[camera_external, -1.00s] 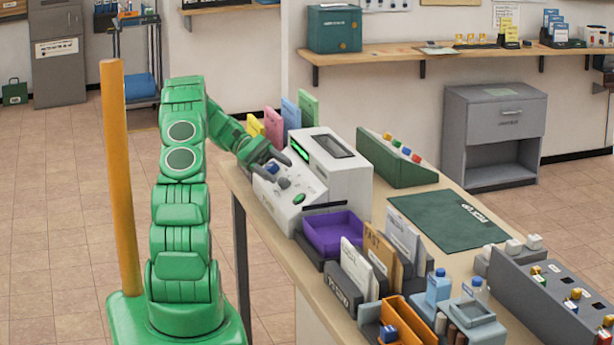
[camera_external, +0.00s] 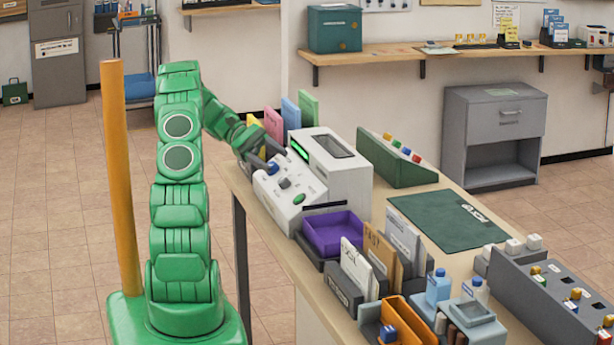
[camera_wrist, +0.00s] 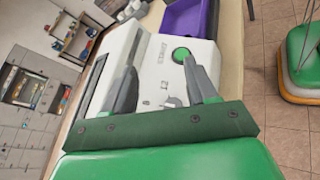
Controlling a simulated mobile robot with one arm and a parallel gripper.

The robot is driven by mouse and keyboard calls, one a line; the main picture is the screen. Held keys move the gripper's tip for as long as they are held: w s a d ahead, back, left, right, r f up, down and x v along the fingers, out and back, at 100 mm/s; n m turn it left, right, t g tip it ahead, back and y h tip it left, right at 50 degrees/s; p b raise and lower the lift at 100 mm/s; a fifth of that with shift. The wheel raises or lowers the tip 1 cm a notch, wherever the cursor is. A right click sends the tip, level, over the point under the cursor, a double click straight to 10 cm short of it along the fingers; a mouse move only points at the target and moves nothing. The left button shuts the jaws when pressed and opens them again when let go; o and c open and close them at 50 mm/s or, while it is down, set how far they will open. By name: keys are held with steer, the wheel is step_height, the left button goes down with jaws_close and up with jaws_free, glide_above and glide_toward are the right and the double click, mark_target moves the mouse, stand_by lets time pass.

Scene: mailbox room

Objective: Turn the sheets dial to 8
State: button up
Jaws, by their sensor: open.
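A white machine (camera_external: 331,170) stands on the table with a sloped front panel. The panel has a blue knob (camera_external: 272,168), a dark grey knob (camera_external: 285,183) and a green button (camera_external: 299,198). I cannot tell from the labels which knob is the sheets dial, nor read its setting. My gripper (camera_external: 268,154) is open and empty, above the upper left of the panel near the blue knob. In the wrist view its two dark fingers (camera_wrist: 160,64) stand apart over the white panel, with the green button (camera_wrist: 181,54) near the right fingertip. Both knobs are indistinct there.
A purple tray (camera_external: 334,234) sits in front of the machine. Coloured upright folders (camera_external: 291,113) stand behind it at left. A dark green sloped box (camera_external: 395,160) and a green mat (camera_external: 448,220) lie to the right. Envelope holders crowd the table's front.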

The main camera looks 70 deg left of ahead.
steer(key=s+d+r, duration=0.6)
steer(key=d, duration=0.2)
steer(key=shift+s+d, duration=0.15)
steer(key=shift+s, duration=0.2)
stand_by(0.6)
